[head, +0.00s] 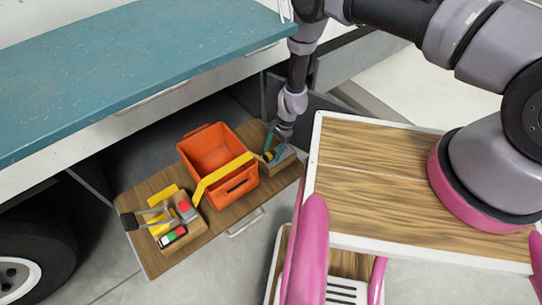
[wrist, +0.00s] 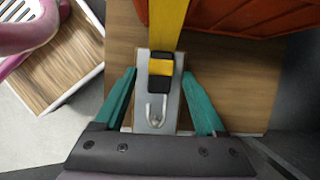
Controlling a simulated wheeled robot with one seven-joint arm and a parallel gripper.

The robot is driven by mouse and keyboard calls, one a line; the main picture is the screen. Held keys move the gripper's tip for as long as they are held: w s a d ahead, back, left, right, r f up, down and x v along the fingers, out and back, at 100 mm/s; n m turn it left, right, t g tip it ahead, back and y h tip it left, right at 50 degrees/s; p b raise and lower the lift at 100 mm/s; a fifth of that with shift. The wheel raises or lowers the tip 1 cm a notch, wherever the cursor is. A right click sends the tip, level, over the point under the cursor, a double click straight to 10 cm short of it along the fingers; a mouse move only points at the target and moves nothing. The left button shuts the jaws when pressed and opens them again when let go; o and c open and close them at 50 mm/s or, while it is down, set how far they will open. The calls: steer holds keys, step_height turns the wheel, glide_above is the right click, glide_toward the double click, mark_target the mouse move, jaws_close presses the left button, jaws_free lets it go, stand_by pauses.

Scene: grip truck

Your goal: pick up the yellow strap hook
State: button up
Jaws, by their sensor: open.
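The yellow strap hook (wrist: 156,106) is a pale metal hook below a black and yellow buckle (wrist: 160,70) on the end of a yellow strap (wrist: 168,25). The hook lies over a narrow grey strip in the wrist view. In the head view the yellow strap (head: 222,174) crosses the orange crate (head: 240,185). My gripper (wrist: 160,74) is open, with its teal fingers apart on either side of the buckle and hook. In the head view my gripper (head: 271,148) is low beside the crate's right side and partly hides the hook end.
The crate stands on a pulled-out wooden drawer (head: 160,255). A wooden box of tools (head: 183,225) stands at its left. A teal-topped truck bed (head: 120,60) overhangs behind. My own wood-topped base is at the right.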

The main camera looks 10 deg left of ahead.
mark_target(273, 152)
steer(key=shift+x, duration=0.95)
steer(key=shift+r, duration=0.1)
steer(key=shift+c, duration=0.3)
jaws_close()
step_height(273, 152, up, 9)
steer(key=shift+r, duration=0.1)
steer(key=shift+w+d+r, duration=0.1)
steer(key=shift+r, duration=0.3)
steer(key=shift+w+d, duration=0.15)
